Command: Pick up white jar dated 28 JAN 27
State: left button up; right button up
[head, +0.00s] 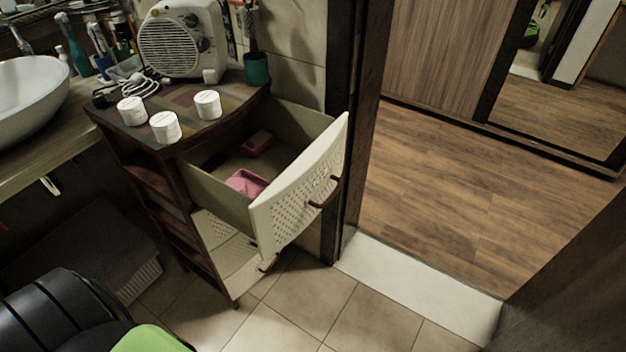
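Three white jars stand upright on top of the dark cabinet (196,128). One jar (131,112) is at the left, one jar (165,127) is nearest the front edge, and one jar (208,105) is further right. Dark marks show faintly on them, but the dates are too small to read, so I cannot tell which is dated 28 JAN 27. Neither of my grippers is in view.
The cabinet's top drawer (300,190) is pulled open, with pink items (246,183) inside. A fan heater (182,40), a cable (134,88) and a teal cup (256,69) stand behind the jars. A basin (32,100) is left. Tiled floor (310,300) lies in front.

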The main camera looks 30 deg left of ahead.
aim_at(133, 112)
jog(key=j+u, duration=0.45)
jog(key=i+j+u, duration=0.1)
jog(key=j+u, duration=0.15)
jog(key=u, duration=0.2)
jog(key=i+j+u, duration=0.15)
jog(key=j+u, duration=0.15)
jog(key=u, duration=0.15)
